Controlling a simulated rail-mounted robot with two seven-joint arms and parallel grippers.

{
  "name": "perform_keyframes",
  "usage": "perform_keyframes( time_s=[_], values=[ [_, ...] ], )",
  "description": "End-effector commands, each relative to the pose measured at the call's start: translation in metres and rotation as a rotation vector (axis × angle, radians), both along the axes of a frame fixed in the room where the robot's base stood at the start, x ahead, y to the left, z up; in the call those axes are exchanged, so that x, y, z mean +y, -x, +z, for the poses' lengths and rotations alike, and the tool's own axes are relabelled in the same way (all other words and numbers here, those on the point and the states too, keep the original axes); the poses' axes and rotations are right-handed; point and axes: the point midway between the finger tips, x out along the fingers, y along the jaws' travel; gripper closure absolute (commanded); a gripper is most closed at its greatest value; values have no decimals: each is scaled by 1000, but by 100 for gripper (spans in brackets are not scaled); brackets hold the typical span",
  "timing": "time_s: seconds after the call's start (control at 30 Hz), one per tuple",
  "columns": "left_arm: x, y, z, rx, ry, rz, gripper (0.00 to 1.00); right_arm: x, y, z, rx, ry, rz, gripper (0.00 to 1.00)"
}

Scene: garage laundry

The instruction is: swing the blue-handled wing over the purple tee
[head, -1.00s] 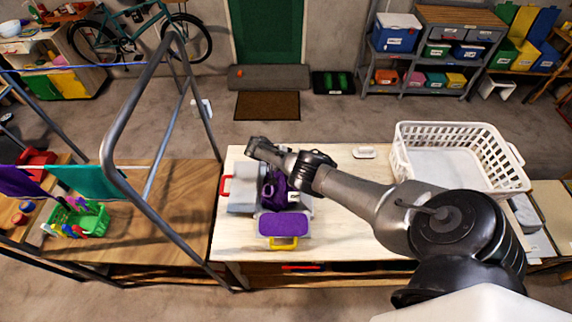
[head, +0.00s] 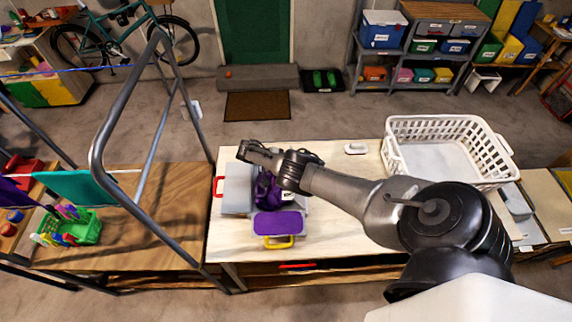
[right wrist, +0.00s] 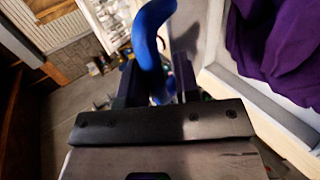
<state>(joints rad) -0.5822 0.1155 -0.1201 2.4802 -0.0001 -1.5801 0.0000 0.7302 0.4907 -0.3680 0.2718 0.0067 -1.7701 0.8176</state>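The purple tee (head: 266,190) lies bunched on the grey folding board, partly hidden by my right arm; purple cloth (right wrist: 275,45) also shows in the right wrist view. The left wing (head: 237,192) lies flat with a red handle (head: 219,187). My right gripper (head: 246,149) is at the board's far-left side. In the right wrist view, the blue handle (right wrist: 150,45) runs between its fingers, which appear closed around it. The blue-handled wing is mostly hidden. My left gripper is out of view.
A white basket (head: 447,150) stands on the table at right, with a small white item (head: 355,148) nearby. A metal rack (head: 150,130) rises at left, beside a green basket (head: 85,229). Bare table lies between the board and the white basket.

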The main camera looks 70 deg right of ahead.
Motion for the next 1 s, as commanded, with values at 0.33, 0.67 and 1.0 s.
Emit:
perform_keyframes(
  time_s=[0.33, 0.67, 1.0],
  values=[
    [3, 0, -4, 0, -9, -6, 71, 8, -22, 14, -7, 0, 3, 71],
    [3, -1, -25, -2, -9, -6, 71, 31, -71, 47, -6, 1, 1, 71],
    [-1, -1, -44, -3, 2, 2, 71, 45, -101, 71, -1, 0, -1, 71]
  ],
)
